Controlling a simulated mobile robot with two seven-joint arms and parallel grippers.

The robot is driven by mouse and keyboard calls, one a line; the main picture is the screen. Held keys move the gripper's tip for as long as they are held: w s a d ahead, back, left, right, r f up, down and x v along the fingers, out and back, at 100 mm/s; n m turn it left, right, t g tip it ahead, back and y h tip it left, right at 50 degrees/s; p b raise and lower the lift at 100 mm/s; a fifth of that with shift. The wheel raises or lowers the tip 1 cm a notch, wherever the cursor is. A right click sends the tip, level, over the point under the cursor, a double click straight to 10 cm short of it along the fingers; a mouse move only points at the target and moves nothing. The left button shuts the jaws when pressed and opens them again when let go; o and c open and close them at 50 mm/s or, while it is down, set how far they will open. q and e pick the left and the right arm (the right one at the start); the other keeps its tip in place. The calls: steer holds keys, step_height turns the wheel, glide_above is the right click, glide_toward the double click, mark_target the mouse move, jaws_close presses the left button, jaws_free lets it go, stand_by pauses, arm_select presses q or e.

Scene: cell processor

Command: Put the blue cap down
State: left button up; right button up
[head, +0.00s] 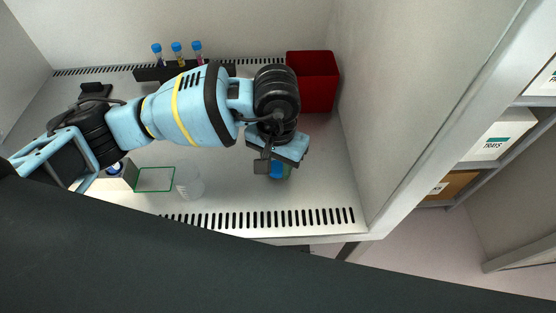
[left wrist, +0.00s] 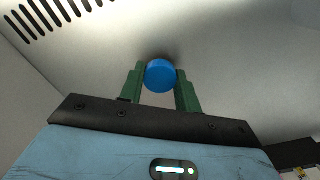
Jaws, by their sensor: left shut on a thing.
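The blue cap (left wrist: 160,75) sits between the two green fingers of my left gripper (left wrist: 161,90) in the left wrist view. The fingers are shut on it from both sides. In the head view the cap (head: 277,170) shows below my left gripper (head: 278,168), over the front right part of the metal work surface (head: 320,185). I cannot tell whether the cap touches the surface. My right gripper is in neither view.
A red bin (head: 318,80) stands at the back right. A rack (head: 150,73) with capped tubes is at the back left. A clear cup (head: 190,186) and a green-edged glass tray (head: 155,179) are left of my gripper. A slotted vent (head: 270,218) runs along the front edge.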

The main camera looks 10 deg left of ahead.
mark_target(277, 167)
arm_select(q)
steer(key=shift+f+b, duration=0.3)
steer(key=shift+f, duration=0.2)
steer(key=o, duration=1.1)
step_height(277, 167, up, 13)
steer(key=shift+r, duration=0.2)
